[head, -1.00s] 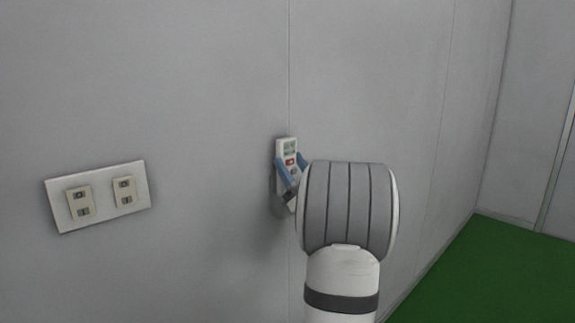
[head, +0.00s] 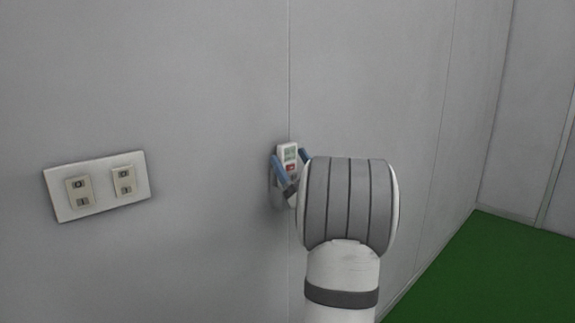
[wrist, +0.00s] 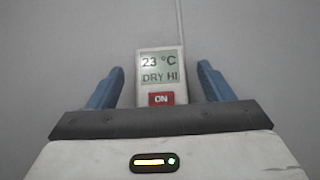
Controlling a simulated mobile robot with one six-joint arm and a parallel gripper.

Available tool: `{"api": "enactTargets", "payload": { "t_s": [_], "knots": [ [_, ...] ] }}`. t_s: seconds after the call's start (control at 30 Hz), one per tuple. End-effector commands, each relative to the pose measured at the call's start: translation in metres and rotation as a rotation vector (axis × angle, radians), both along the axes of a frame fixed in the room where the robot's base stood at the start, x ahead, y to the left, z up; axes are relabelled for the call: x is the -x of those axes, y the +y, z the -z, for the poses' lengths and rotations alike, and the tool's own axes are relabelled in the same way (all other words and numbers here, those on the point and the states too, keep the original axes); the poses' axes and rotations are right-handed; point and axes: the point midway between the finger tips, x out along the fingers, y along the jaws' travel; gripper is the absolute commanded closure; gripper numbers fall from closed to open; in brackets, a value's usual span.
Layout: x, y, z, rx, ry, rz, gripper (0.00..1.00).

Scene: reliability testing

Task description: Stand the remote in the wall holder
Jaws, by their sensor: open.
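The white remote (head: 288,152) stands upright against the grey wall, with a screen and a red button. In the wrist view my gripper (wrist: 163,80) is open, with a gap between each finger and the remote. The wall holder is mostly hidden; a grey edge (head: 273,191) beside the remote's lower part may be it.
A white switch plate (head: 97,201) with two switches is on the wall to the left. A vertical seam (head: 289,70) runs down the wall above the remote. Green floor (head: 470,270) lies at the lower right, clear of objects.

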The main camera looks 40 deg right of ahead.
Motion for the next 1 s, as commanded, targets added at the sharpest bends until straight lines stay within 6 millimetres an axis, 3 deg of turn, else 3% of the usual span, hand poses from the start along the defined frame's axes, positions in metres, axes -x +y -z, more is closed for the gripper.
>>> {"api": "enactTargets", "payload": {
  "t_s": [0.27,0.63,1.0],
  "knots": [
    [0.007,-0.002,0.009,-0.001,0.002,0.001,0.26],
    [0.049,-0.005,0.05,-0.001,0.002,0.001,0.26],
    [0.056,-0.005,0.055,0.0,0.0,0.0,0.26]
  ]
}}
